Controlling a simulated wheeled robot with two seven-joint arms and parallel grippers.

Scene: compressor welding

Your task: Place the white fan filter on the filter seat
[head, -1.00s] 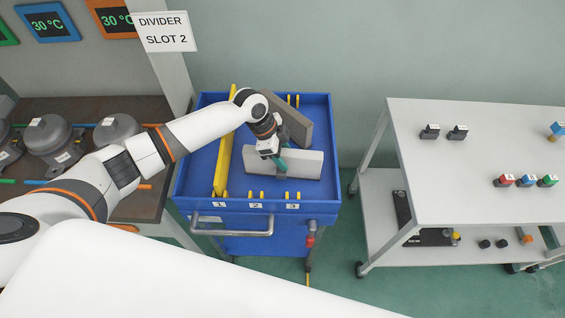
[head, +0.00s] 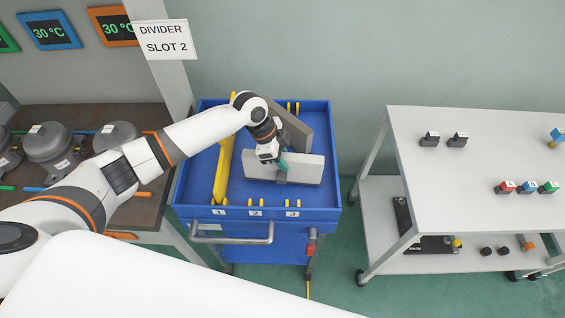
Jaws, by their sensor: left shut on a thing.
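My left gripper (head: 283,166) reaches down into the blue cart (head: 323,200) and is shut on a light grey upright panel (head: 308,168). The panel stands crosswise in the cart, behind the yellow pegs of slots 2 and 3. I cannot tell whether its lower edge touches the cart floor. I cannot make out a white fan filter or a filter seat in the head view. My right gripper is out of view.
A darker grey panel (head: 294,127) leans behind the held one. A yellow divider (head: 222,172) stands at slot 1. A white table (head: 470,200) with small coloured blocks is at right. Compressors (head: 52,148) stand on the brown bench at left. A "DIVIDER SLOT 2" sign (head: 164,39) hangs above.

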